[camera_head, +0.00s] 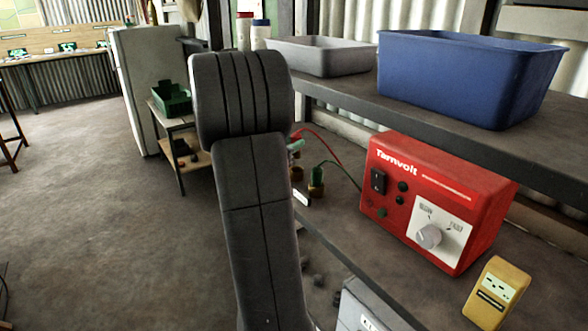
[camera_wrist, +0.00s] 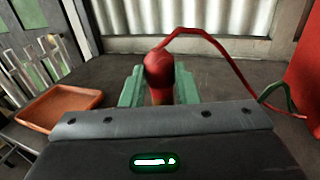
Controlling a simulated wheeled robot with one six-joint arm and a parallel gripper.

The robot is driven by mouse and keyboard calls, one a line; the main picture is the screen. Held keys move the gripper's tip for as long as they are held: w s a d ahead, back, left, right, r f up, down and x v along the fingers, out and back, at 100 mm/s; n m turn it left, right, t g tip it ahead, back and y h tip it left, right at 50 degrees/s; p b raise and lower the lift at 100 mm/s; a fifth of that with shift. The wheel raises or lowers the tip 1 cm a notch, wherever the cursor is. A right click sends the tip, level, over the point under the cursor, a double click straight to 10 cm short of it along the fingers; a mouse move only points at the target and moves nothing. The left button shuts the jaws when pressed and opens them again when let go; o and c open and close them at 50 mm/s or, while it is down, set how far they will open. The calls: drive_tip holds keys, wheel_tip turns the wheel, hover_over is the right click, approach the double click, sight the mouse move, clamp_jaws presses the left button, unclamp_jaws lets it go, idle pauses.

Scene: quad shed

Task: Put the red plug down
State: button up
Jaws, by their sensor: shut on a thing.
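The red plug (camera_wrist: 158,68) stands upright between the green fingers of my gripper (camera_wrist: 159,88) in the wrist view. My gripper is shut on it. A red lead runs from the plug's top to the right. In the head view my arm hides most of the gripper and plug; the red lead (camera_head: 322,140) shows to the right of the arm. What lies directly under the plug is hidden in the wrist view. A green plug (camera_head: 316,175) on a green lead stands just right of the gripper on the bench (camera_head: 345,225).
A red Tarnvolt power unit (camera_head: 440,200) and a yellow meter (camera_head: 495,292) stand on the bench to the right. A shelf above holds a blue bin (camera_head: 465,80) and a grey tray (camera_head: 320,55). An orange tray (camera_wrist: 62,108) lies left in the wrist view.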

drive_tip(key=shift+f, duration=2.95)
drive_tip(key=shift+f, duration=0.15)
drive_tip(key=o, duration=1.1)
drive_tip(key=shift+r, duration=0.25)
drive_tip(key=b+v, duration=0.1)
drive_tip(key=v, duration=1.1)
drive_tip(key=shift+f+b, duration=0.1)
drive_tip(key=shift+b, duration=0.25)
drive_tip(key=shift+w, duration=0.1)
